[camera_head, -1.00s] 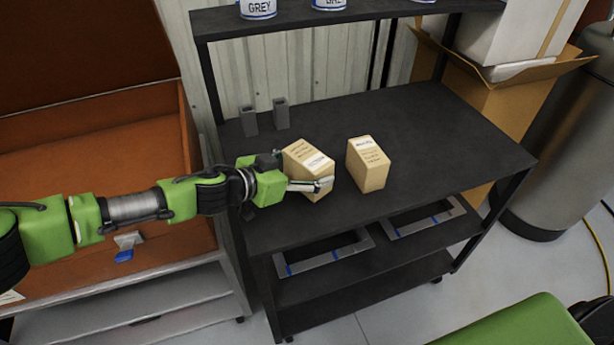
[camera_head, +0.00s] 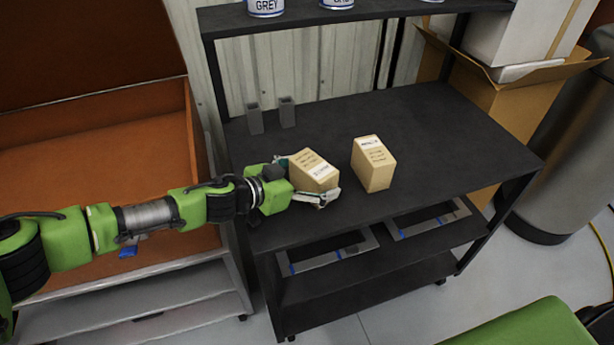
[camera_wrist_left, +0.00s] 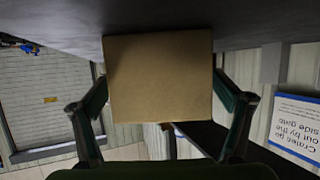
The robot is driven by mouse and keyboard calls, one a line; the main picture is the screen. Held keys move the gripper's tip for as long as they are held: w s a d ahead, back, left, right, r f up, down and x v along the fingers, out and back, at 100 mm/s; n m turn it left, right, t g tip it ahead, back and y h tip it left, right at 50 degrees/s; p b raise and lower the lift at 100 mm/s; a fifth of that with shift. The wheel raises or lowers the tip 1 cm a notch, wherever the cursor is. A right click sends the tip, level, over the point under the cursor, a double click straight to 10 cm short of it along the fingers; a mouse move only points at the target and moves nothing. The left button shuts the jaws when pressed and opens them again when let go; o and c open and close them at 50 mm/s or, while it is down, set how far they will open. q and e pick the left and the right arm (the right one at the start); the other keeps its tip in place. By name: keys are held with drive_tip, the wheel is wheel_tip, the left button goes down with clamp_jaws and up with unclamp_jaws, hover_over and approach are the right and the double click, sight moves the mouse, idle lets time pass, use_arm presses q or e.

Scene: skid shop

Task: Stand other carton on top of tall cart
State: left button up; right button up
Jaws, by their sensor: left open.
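Two tan cartons with printed labels are on the black tall cart (camera_head: 440,130). The left carton (camera_head: 314,170) looks tilted or lying over, with its labelled side facing up. The right carton (camera_head: 373,164) stands upright a short way to its right. My left gripper (camera_head: 304,178) reaches in from the left, its open fingers on either side of the left carton. In the left wrist view, that carton (camera_wrist_left: 160,78) fills the space between the open fingers, with small gaps visible beside it. Its underside contact is hidden. My right gripper is out of view.
Two small grey holders (camera_head: 271,115) stand at the cart's back left. Paint cans (camera_head: 266,7) sit on the shelf above. Grey frames (camera_head: 328,252) lie on the shelf below. An orange bin (camera_head: 90,150) is to the left. The top's right half is clear.

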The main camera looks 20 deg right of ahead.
use_arm(q)
drive_tip(key=v, duration=1.2)
drive_tip(key=shift+r, duration=0.15)
